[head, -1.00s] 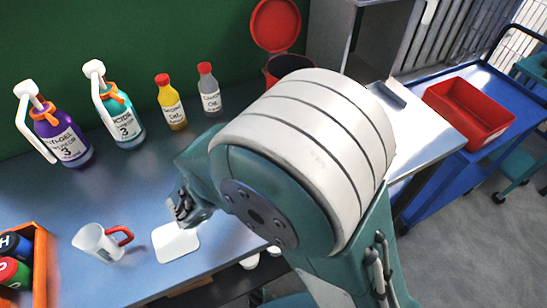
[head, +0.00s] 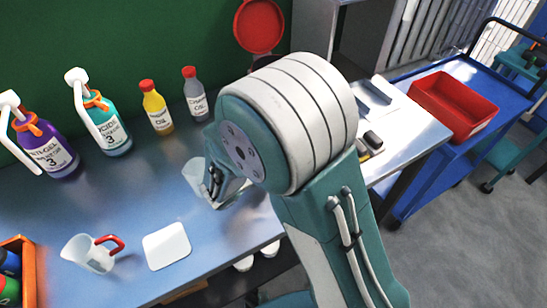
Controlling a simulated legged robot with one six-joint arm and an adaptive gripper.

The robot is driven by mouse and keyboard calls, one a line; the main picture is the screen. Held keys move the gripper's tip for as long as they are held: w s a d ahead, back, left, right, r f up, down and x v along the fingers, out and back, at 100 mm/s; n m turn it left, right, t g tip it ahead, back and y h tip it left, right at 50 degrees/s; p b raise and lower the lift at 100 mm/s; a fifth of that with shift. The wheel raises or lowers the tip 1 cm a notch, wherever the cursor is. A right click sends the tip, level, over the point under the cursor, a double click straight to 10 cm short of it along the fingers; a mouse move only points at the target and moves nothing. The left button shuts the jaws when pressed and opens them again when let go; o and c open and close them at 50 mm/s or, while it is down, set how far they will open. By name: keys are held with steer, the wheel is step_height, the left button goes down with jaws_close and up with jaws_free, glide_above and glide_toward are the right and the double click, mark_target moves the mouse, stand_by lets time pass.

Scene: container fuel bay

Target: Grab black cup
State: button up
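I see no cup that is clearly black. A pale, cup-like vessel (head: 193,172) stands on the blue-grey worktop, partly hidden behind my gripper (head: 212,188). My gripper is low over the worktop, just right of this vessel and overlapping it in the picture. Its dark fingers are small and partly covered by my arm, so I cannot tell whether they are open or touch the vessel. A clear jug with a red handle (head: 92,253) stands at the front left, apart from my gripper.
A white square pad (head: 166,246) lies beside the jug. Purple (head: 47,150) and teal (head: 103,118) pump bottles, yellow (head: 156,107) and grey (head: 196,95) bottles line the back. An orange crate (head: 27,262) is front left. A red tray (head: 453,105) sits on a blue cart (head: 425,160).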

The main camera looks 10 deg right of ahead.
steer(key=shift+d, duration=0.15)
steer(key=c, duration=1)
steer(key=shift+c, duration=0.2)
